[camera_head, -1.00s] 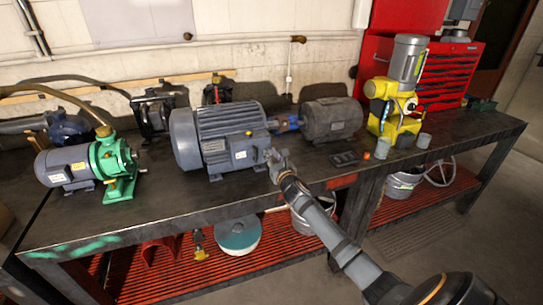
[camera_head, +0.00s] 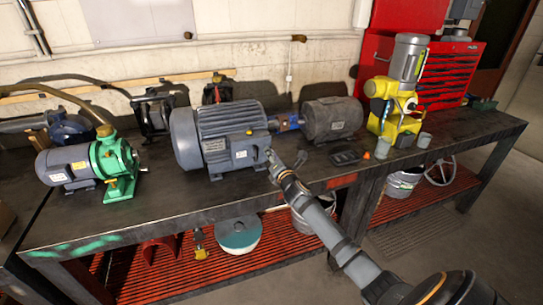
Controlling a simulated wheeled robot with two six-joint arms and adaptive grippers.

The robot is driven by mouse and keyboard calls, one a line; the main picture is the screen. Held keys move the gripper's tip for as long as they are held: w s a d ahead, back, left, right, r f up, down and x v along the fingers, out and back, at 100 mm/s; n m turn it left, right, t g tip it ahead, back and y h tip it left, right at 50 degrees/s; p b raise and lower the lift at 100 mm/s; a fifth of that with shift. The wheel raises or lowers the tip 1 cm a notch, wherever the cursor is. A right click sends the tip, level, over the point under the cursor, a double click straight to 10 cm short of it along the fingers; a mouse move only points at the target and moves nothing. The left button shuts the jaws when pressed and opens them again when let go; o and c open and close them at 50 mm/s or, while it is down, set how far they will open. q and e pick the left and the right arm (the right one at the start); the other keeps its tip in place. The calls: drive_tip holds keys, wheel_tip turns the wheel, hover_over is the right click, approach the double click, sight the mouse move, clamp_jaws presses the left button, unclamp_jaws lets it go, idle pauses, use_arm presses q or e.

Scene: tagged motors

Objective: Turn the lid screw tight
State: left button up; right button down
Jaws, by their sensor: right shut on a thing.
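A large grey motor (camera_head: 222,128) stands in the middle of the dark workbench (camera_head: 200,210). A terminal box (camera_head: 249,152) with a white label sits on its front right side. My right gripper (camera_head: 271,156) is at the right edge of this box, its arm reaching in from the lower right. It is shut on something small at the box. The lid screw itself is too small to make out and is hidden by the fingers. My left gripper is not in the view.
A green and grey pump (camera_head: 112,160) stands at the left. A dark motor (camera_head: 332,118) with a blue coupling is right of the large one. A yellow machine (camera_head: 390,105), a black tray (camera_head: 345,157) and an orange cone (camera_head: 366,155) are further right. The bench front is clear.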

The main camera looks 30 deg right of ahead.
drive_tip(key=n+b, duration=0.6)
drive_tip(key=n, duration=0.4)
drive_tip(key=n+b, duration=0.6)
drive_tip(key=n, duration=0.4)
drive_tip(key=n+b, duration=0.6)
drive_tip(key=n, duration=0.3)
drive_tip(key=shift+f+n, duration=0.25)
drive_tip(key=shift+n, duration=0.15)
drive_tip(key=c, duration=1.2)
unclamp_jaws()
drive_tip(key=shift+s+d+r, duration=0.1)
drive_tip(key=shift+d+r, duration=0.05)
drive_tip(key=shift+r, duration=0.05)
drive_tip(key=v, duration=0.7)
drive_tip(key=shift+s, duration=0.2)
